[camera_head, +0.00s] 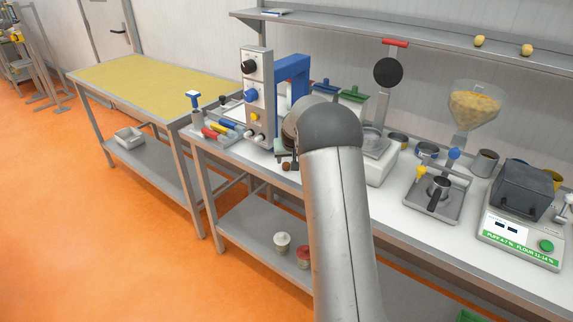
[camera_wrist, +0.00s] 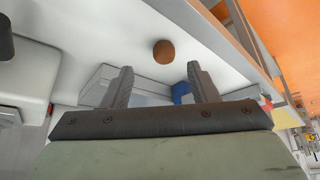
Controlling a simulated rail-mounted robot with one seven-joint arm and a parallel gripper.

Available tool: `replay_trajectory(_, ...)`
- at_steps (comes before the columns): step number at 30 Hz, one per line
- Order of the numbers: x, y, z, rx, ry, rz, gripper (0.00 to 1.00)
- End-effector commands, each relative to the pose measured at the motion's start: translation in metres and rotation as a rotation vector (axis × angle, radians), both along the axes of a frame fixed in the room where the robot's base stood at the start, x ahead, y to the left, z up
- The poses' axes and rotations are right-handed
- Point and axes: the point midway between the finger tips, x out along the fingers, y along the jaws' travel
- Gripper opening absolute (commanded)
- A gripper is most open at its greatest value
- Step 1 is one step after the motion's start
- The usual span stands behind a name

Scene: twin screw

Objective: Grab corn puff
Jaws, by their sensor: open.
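A small brown round piece (camera_wrist: 163,51), which may be the corn puff, lies on the white bench top in the wrist view. It also shows in the head view (camera_head: 286,167), near the front edge of the bench beside my arm. My gripper (camera_wrist: 161,72) is open and empty. Its two fingers point toward the bench, and the brown piece shows beyond the gap between them, apart from both. Two yellowish round pieces (camera_head: 479,40) (camera_head: 526,49) sit on the wall shelf.
A grey and blue machine (camera_head: 258,95) and coloured-handled tools (camera_head: 221,130) stand left of my arm. A yellow-topped table (camera_head: 150,83) is at the left.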

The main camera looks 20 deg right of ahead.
Motion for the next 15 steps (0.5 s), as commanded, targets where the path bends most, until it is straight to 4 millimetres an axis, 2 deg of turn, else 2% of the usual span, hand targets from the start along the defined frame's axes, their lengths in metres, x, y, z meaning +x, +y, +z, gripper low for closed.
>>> replay_trajectory(5, 0.006, -0.001, -0.008, 0.0, -0.001, 0.0, 0.54)
replay_trajectory(15, 0.028, -0.003, -0.047, 0.0, 0.001, 0.0, 0.54)
